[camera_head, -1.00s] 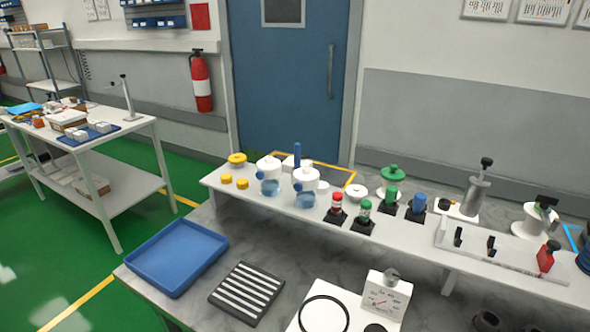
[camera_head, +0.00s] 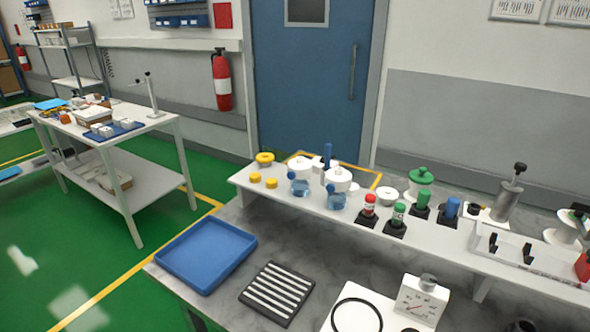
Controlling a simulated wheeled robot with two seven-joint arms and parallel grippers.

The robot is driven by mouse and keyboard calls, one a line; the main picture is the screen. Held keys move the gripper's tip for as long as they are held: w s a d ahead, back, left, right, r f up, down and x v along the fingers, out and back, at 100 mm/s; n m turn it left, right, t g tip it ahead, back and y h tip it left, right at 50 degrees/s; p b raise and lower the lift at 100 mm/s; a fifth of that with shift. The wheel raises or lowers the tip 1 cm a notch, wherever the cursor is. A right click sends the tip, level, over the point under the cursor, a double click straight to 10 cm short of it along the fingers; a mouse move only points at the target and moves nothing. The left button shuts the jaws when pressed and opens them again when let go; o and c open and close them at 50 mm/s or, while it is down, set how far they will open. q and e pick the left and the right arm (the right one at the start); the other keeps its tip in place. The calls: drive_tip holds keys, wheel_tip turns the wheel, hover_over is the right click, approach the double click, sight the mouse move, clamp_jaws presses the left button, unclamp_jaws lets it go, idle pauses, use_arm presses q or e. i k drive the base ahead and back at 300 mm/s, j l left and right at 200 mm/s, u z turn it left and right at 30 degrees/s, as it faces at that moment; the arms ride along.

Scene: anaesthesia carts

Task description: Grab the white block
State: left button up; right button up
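Several small white blocks (camera_head: 106,131) sit on a flat dark blue tray (camera_head: 116,135) on the white side table (camera_head: 140,110) at the left. They are small in the picture, and I cannot tell which one the task means. Neither of my grippers shows in the view, so both are far from the blocks as seen here.
A grey bench (camera_head: 235,290) with an empty blue tray (camera_head: 207,253), a black slotted rack (camera_head: 277,293) and a white dial device (camera_head: 422,299) is in front. Its raised shelf (camera_head: 300,203) holds bottles and fittings. Green floor (camera_head: 100,258) is clear between bench and side table.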

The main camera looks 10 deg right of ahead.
sight(316, 165)
drive_tip(key=i+j+u, duration=0.35)
drive_tip(key=j, duration=0.35)
drive_tip(key=i+j+u, duration=0.35)
drive_tip(key=j, duration=0.25)
drive_tip(key=i+j+u, duration=0.35)
drive_tip(key=i, duration=0.25)
drive_tip(key=i+j+z, duration=0.2)
drive_tip(key=i, duration=0.2)
drive_tip(key=i+j+z, duration=0.2)
drive_tip(key=i, duration=0.2)
drive_tip(key=i+j+z, duration=0.2)
drive_tip(key=i, duration=0.15)
drive_tip(key=i+l+z, duration=0.2)
drive_tip(key=i+z, duration=0.15)
drive_tip(key=z, duration=0.15)
drive_tip(key=i+z, duration=0.7)
drive_tip(key=z, duration=0.25)
drive_tip(key=i+z, duration=0.3)
drive_tip(key=i, duration=0.35)
drive_tip(key=i+z, duration=0.3)
drive_tip(key=i, duration=0.35)
